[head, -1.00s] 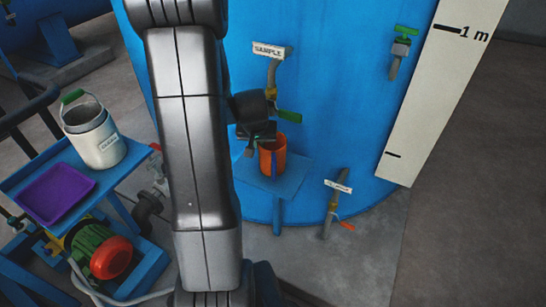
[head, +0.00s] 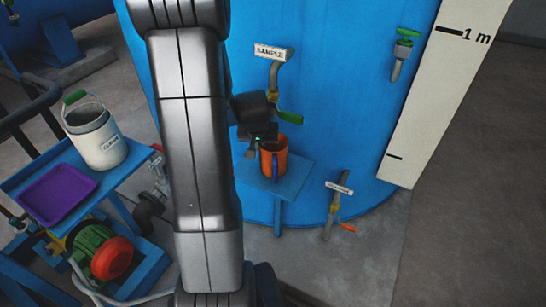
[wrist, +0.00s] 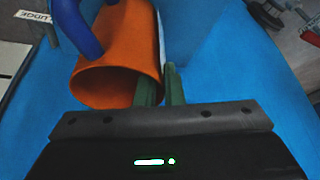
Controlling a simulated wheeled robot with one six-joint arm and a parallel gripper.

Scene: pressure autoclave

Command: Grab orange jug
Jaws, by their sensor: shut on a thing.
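The orange jug (head: 285,160) stands on the small blue shelf (head: 300,178) on the front of the blue tank. It also shows in the wrist view (wrist: 118,60), with its open mouth facing my gripper and its blue handle (wrist: 76,22) at upper left. My gripper (wrist: 161,80) is shut on the jug's wall at the rim, with one green finger inside the mouth and the other outside. In the head view my gripper (head: 268,148) is at the jug's left and top, partly covering it. I cannot tell whether the jug touches the shelf.
The sample pipe (head: 275,72) with its green lever (head: 290,117) hangs just above the jug. Another labelled valve (head: 334,205) is at lower right. On the left, a blue cart holds a white can (head: 98,140) and a purple tray (head: 58,195). Floor at right is clear.

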